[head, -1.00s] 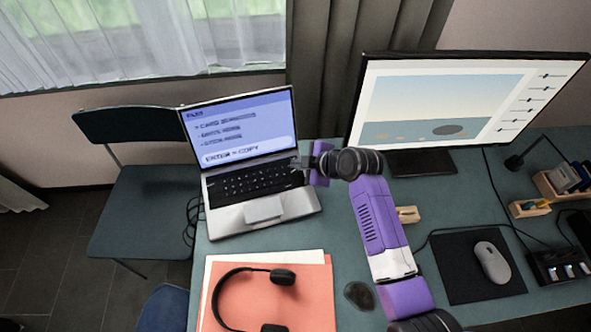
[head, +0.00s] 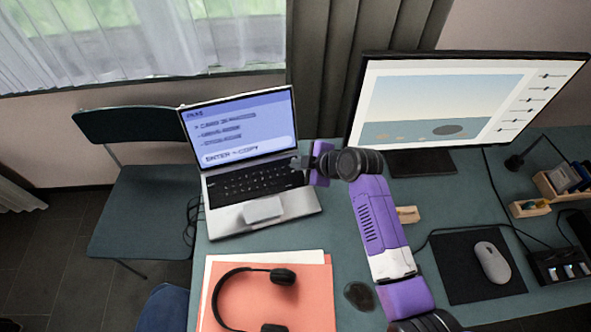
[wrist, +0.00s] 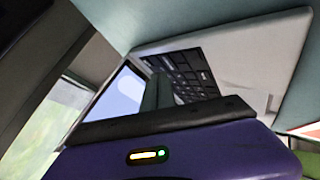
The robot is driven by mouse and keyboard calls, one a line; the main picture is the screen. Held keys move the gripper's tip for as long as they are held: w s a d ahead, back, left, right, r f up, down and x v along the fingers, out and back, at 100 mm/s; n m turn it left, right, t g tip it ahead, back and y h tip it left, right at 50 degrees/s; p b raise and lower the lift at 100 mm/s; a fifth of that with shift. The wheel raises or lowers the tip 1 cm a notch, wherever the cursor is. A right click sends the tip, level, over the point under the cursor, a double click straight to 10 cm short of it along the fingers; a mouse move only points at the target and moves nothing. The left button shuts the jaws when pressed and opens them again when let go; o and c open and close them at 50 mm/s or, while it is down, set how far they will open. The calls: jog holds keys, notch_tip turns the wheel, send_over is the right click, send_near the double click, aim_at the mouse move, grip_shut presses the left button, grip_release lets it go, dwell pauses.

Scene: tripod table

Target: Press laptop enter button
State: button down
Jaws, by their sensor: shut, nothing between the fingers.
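An open silver laptop (head: 232,219) stands on the left part of the desk, its lit screen (head: 240,128) reading "ENTER = COPY". Its black keyboard (head: 245,184) faces up. My gripper (head: 298,162) is shut and empty at the right end of the keyboard, by the lower right corner of the screen. In the wrist view the fingers (wrist: 158,92) reach toward the keyboard (wrist: 188,75) and hide part of it and of the screen (wrist: 120,95). The enter key cannot be made out, and I cannot tell whether the fingertips touch a key.
A large monitor (head: 440,100) stands right of my gripper. Headphones (head: 284,276) lie on an orange folder (head: 315,300) in front of the laptop. A mouse (head: 491,262) on a dark pad (head: 455,270) and wooden holders (head: 530,208) are at the right. A dark chair (head: 150,210) stands left.

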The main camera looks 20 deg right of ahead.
aim_at(298, 173)
jog(key=shift+f, duration=0.1)
jog(key=shift+f+b, duration=0.3)
jog(key=shift+b, duration=0.1)
jog(key=shift+f+b, duration=0.3)
jog(key=shift+f, duration=0.05)
dwell(0.4)
jog(key=shift+r, duration=0.1)
jog(key=shift+r+p, duration=0.55)
jog(key=shift+r, duration=0.15)
jog(key=shift+r+p, duration=1.95)
jog(key=shift+r, duration=0.6)
jog(key=shift+f, duration=0.1)
